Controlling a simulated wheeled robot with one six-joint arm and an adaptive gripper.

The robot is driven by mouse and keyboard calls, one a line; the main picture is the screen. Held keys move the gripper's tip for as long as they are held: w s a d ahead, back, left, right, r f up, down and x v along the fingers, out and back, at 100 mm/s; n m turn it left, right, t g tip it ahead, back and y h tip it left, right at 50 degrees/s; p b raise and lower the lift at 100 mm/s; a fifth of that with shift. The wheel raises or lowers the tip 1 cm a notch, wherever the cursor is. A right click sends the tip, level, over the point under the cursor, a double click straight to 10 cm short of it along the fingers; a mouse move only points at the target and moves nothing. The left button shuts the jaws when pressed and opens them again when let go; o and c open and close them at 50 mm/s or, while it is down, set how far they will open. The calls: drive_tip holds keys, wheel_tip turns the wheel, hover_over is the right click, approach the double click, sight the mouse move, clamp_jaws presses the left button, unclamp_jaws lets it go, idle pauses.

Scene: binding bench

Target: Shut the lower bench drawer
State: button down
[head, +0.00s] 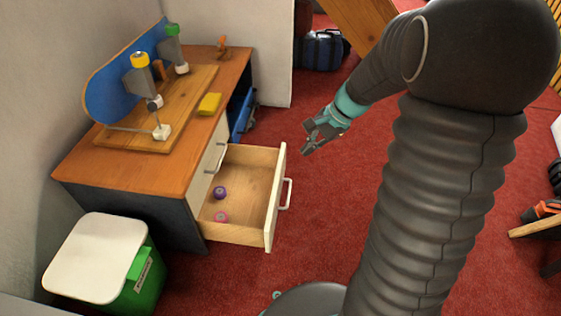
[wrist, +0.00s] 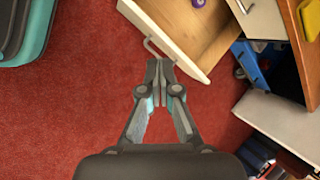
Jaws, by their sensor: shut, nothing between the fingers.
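The lower bench drawer (head: 245,234) is pulled far out of the wooden-topped bench (head: 120,171). Its cream front has a metal handle (head: 286,194) and faces right in the head view. My gripper (head: 305,139) is shut and empty, in the air to the right of the drawer's far front corner. In the wrist view the drawer (wrist: 190,36) is at the top, with its handle (wrist: 157,48) just beyond my closed fingertips (wrist: 164,62). I cannot tell whether they touch.
A closed upper drawer with a handle (head: 221,157) sits above. A green bin with a white lid (head: 93,256) stands at the bench's near end. A blue bag (head: 320,50) lies at the back. Red carpet (head: 315,230) is clear in front of the drawer.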

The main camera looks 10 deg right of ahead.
drive_tip(key=w+d+f+m+y, duration=0.1)
drive_tip(key=w+d+f+m, duration=0.15)
drive_tip(key=f, duration=0.45)
drive_tip(key=w+d+f+m+t+y+b, duration=0.1)
drive_tip(key=w+d+f+m, duration=0.1)
drive_tip(key=w+f+m, duration=0.35)
drive_tip(key=w+d+f+m+y, duration=0.1)
drive_tip(key=d+f+m, duration=0.15)
drive_tip(key=f, duration=0.65)
drive_tip(key=shift+n, duration=0.45)
drive_tip(key=x, duration=0.4)
drive_tip(key=b+x, duration=0.1)
drive_tip(key=x, duration=0.3)
drive_tip(key=a+r+x, duration=0.1)
drive_tip(key=x, duration=0.2)
drive_tip(key=shift+w+a+f, duration=0.2)
drive_tip(key=shift+w+a, duration=0.25)
drive_tip(key=shift+a, duration=0.2)
drive_tip(key=shift+w+a, duration=0.15)
drive_tip(key=shift+a, duration=0.3)
